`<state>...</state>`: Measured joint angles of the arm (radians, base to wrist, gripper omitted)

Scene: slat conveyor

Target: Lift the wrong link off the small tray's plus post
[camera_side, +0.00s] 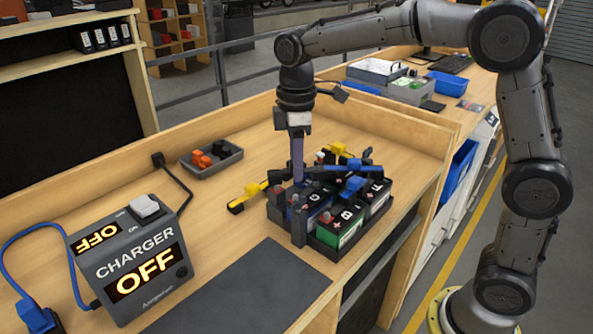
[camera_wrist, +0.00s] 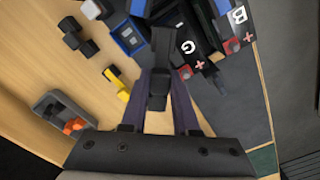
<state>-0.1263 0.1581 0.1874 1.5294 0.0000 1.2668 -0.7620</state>
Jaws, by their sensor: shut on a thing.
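My gripper (camera_side: 298,178) points straight down over the left part of the black battery tray (camera_side: 325,250). It is shut on a dark link end (camera_wrist: 160,65), which shows between the fingers in the wrist view. I cannot tell whether this piece still touches a post. Batteries marked with white letters stand in the tray, one with a green front (camera_side: 348,233). Red plus posts (camera_wrist: 185,72) show in the wrist view. A blue link (camera_side: 350,169) lies across the tops at the right, and a yellow link (camera_side: 340,150) lies behind. My gripper hides part of the left batteries.
A yellow-ended link (camera_side: 246,198) lies on the bench left of the tray. A grey bin (camera_side: 232,160) holds orange and dark caps. A charger (camera_side: 140,262) reading OFF stands at left. A dark mat (camera_side: 245,290) lies clear in front. A low wooden wall runs behind.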

